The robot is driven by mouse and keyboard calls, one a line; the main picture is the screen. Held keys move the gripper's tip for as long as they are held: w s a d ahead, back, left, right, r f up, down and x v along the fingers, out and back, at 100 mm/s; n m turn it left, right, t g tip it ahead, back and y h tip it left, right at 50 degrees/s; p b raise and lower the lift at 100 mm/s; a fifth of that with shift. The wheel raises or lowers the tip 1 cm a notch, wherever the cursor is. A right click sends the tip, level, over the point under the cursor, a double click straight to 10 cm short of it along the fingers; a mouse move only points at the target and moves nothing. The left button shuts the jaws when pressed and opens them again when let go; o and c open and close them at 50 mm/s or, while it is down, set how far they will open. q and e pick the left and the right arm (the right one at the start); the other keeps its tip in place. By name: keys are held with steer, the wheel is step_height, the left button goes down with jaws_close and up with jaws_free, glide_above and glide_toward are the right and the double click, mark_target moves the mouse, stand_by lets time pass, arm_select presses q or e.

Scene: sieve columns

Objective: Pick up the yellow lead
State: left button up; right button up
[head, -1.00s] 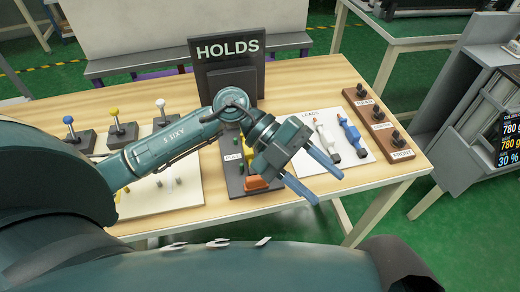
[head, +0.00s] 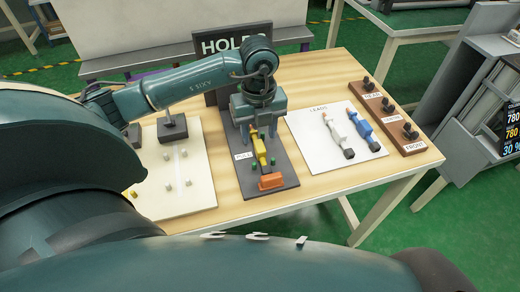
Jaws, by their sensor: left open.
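The yellow lead (head: 260,149) lies on the dark upright-backed board (head: 286,172), with an orange block (head: 271,181) at its near end. My left gripper (head: 263,131) points down over the far part of the lead. The gripper body hides the lead's far end. My right gripper is not in view.
A white mat (head: 313,154) marked LEADS holds a white lead (head: 338,134) and a blue lead (head: 363,131). A brown strip (head: 398,125) with dark knobs stands at right. A cream pegboard (head: 180,203) is at left. My arm partly covers the HOLDS sign (head: 211,46).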

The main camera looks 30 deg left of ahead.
mark_target(260, 145)
arm_select(q)
steer(key=shift+w+a+f, duration=0.1)
steer(key=shift+w+f, duration=0.05)
steer(key=shift+f, duration=1.4)
steer(key=shift+w+f, duration=0.1)
steer(key=shift+f, duration=1.4)
steer(key=shift+c, duration=0.4)
jaws_close()
